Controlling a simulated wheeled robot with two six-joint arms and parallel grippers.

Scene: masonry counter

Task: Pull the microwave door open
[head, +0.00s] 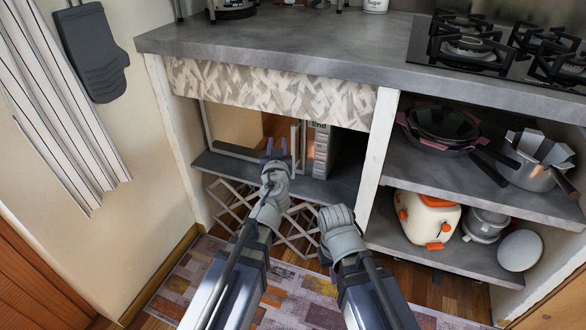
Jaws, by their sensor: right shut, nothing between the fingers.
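The microwave (320,152) sits in the left compartment under the counter, with its control panel on the right. Its door (230,150) has a pale frame and a shiny window; I cannot tell if it is fully closed. A vertical pale handle (296,142) stands at the door's right side. My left gripper (276,148) is in front of the door, its two fingers apart and tips just left of the handle. I cannot tell if they touch anything. My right gripper (336,212) is shut and empty, lower and to the right, in front of the shelf.
A patterned panel (270,88) hangs above the microwave. A white post (377,150) separates it from shelves with pans (440,125), a pot (535,165) and a toaster (428,217). A folding rack (235,200) stands below. The wall is close on the left.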

